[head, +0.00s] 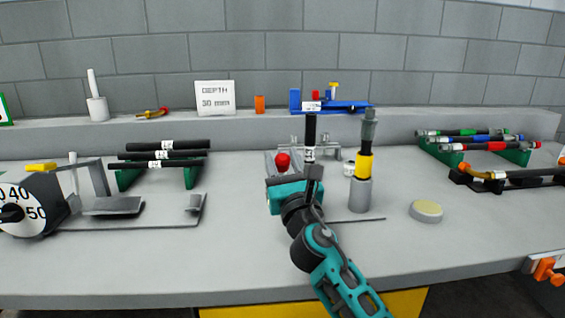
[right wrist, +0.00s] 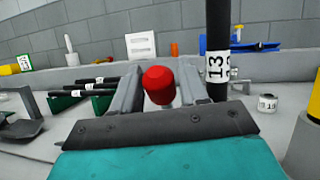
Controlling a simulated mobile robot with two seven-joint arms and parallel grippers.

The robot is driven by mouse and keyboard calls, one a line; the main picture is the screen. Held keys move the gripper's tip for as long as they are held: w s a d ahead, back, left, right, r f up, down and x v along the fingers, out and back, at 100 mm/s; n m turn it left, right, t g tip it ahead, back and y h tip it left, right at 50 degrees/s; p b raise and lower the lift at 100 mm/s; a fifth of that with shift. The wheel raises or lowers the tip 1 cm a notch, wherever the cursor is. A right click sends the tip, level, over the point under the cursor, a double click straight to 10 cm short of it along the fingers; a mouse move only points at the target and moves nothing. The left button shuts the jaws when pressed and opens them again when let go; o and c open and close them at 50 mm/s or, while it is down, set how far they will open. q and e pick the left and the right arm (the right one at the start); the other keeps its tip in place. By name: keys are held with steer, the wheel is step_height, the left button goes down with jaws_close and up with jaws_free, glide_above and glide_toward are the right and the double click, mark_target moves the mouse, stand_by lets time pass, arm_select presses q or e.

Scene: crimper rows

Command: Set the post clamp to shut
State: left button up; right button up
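A red knob (head: 283,160) shows at the middle of the bench; I take it to be the post clamp's handle. My right gripper (right wrist: 159,88) has its two grey fingers on either side of this knob (right wrist: 158,80), which fills the gap between them. The clamp body below is hidden by the gripper. A black hose (head: 310,135) labelled 13 stands upright just right of the knob, close to the fingers; its lower end is hidden. Whether the clamp is open or shut on the hose cannot be seen. My left gripper is out of view.
A grey post with a yellow band (head: 363,166) stands right of the hose. A cream disc (head: 426,211) lies further right. A dial gauge (head: 30,205) is at the left. Hose racks (head: 190,174) stand on both sides. A blue tool (head: 345,105) lies on the back ledge.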

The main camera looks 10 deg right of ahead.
steer(key=shift+s, duration=0.1)
steer(key=v, duration=1.2)
steer(key=shift+s+f, duration=0.2)
steer(key=shift+s, duration=0.1)
steer(key=shift+c, duration=0.2)
